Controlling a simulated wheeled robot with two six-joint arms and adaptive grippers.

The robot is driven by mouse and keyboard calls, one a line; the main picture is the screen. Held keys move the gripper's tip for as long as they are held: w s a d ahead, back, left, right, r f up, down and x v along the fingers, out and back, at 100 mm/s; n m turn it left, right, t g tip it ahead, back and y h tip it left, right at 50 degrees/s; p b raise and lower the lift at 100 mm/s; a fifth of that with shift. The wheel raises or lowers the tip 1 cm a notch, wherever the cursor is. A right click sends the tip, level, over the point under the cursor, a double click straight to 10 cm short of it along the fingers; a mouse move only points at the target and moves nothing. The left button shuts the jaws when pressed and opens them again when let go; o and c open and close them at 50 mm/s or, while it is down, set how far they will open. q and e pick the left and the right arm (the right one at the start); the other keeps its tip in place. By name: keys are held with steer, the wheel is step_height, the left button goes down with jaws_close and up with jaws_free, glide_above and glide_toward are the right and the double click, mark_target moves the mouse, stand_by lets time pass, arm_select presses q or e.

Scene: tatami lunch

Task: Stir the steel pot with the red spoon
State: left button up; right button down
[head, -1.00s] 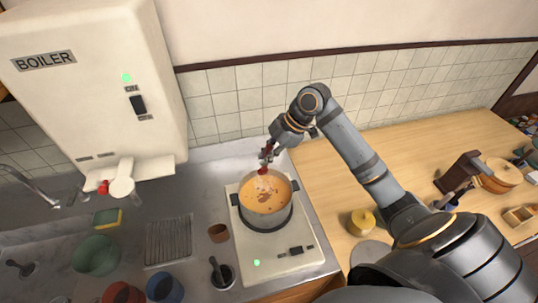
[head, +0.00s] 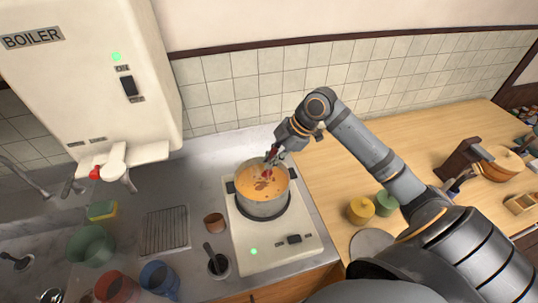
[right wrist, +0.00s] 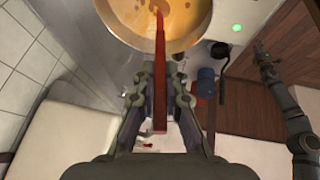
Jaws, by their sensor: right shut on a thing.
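The steel pot (head: 262,209) stands on the white cooker, full of orange soup with darker bits. My right gripper (head: 271,157) is over the pot's back rim, shut on the red spoon (head: 267,171). The spoon slants down into the pot, and its lower end is hidden in the soup. In the right wrist view, the red spoon (right wrist: 160,65) runs between the fingers of the right gripper (right wrist: 160,92) into the pot (right wrist: 204,25). A dark arm at the right of that view seems to be my left one; its gripper (right wrist: 263,55) is too small to read.
The cooker (head: 285,258) shows a green light. A brown cup (head: 214,223) and a dark mortar (head: 219,267) stand left of it. The boiler (head: 90,70) hangs at the back left. Yellow (head: 360,211) and green (head: 386,203) canisters stand on the wooden counter at right.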

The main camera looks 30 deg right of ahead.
mark_target(268, 172)
steer(key=f+b, duration=0.1)
steer(key=f, duration=0.2)
steer(key=shift+w+a+b, duration=0.1)
steer(key=shift+w+b, duration=0.25)
steer(key=shift+w, duration=0.05)
steer(key=f, duration=0.1)
steer(key=f+b, duration=0.2)
steer(key=shift+w+a, duration=0.1)
steer(key=shift+w, duration=0.15)
steer(key=shift+w+a+f+b, duration=0.1)
steer(key=shift+w+f+b, duration=0.1)
steer(key=shift+f+b, duration=0.55)
steer(key=shift+w+f+b, duration=0.2)
steer(key=shift+f+b, duration=0.3)
steer(key=shift+f, duration=0.4)
steer(key=shift+w+a+f+b, duration=0.1)
steer(key=shift+w+f+b, duration=0.1)
steer(key=shift+f+b, duration=0.55)
arm_select(q)
step_height(268, 172, down, 8)
steer(key=shift+s, duration=0.25)
arm_select(e)
steer(key=shift+f, duration=0.1)
arm_select(q)
steer(key=shift+r, duration=0.1)
